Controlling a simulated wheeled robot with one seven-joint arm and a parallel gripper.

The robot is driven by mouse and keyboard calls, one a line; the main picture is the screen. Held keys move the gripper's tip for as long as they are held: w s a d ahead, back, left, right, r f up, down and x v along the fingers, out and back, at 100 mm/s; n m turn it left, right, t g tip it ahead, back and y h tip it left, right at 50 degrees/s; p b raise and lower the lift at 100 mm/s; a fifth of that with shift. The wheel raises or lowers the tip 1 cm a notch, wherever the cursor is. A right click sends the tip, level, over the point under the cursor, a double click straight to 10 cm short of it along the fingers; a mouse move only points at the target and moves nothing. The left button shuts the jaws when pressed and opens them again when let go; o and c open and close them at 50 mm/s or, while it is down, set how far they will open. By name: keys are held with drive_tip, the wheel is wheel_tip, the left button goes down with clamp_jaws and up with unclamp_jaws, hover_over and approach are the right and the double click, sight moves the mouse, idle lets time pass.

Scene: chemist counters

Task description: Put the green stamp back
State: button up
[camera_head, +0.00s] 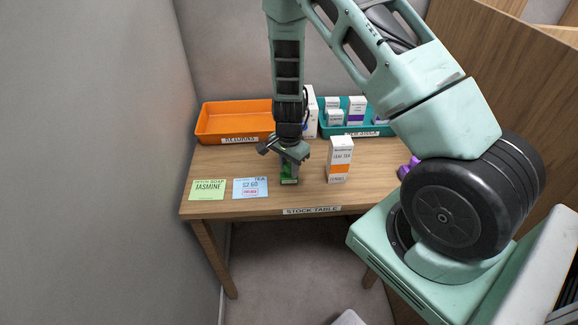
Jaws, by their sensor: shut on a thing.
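The green stamp (289,179) is a small green block at the front half of the wooden stock table. My gripper (289,165) points down and is shut on it; the fingers hide its upper part. I cannot tell whether its base touches the table top. It is just right of the blue price card (250,188), which reads 2.60 and bears a small red mark. A green card reading JASMINE (207,189) lies further left.
A white and orange box (340,158) stands right of my gripper. A purple object (408,167) is partly hidden by my arm. At the back are an empty orange tray (222,117) and a teal tray (344,130) with several boxes. A wall is left.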

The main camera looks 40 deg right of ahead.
sight(289, 165)
drive_tip(key=shift+f, duration=0.15)
drive_tip(key=o, duration=0.8)
wheel_tip(289, 165, up, 12)
drive_tip(key=b, duration=0.2)
drive_tip(key=s+a+r+n+y, duration=0.1)
drive_tip(key=s+a+r+n, duration=0.25)
drive_tip(key=a, duration=0.45)
drive_tip(key=s+a+r+n+y, duration=0.1)
drive_tip(key=s+a+r+n, duration=0.3)
drive_tip(key=a, duration=0.4)
drive_tip(key=s+a+r+n, duration=0.2)
drive_tip(key=s+n, duration=0.3)
drive_tip(key=s+a+r+n+h, duration=0.1)
drive_tip(key=s+a+r+n, duration=0.1)
drive_tip(key=s+n, duration=0.3)
drive_tip(key=s+a+r+n, duration=0.2)
drive_tip(key=s+a+n, duration=0.2)
drive_tip(key=s+n, duration=0.2)
drive_tip(key=shift+s+a+r, duration=0.25)
drive_tip(key=shift+s+r, duration=0.1)
drive_tip(key=shift+s, duration=0.05)
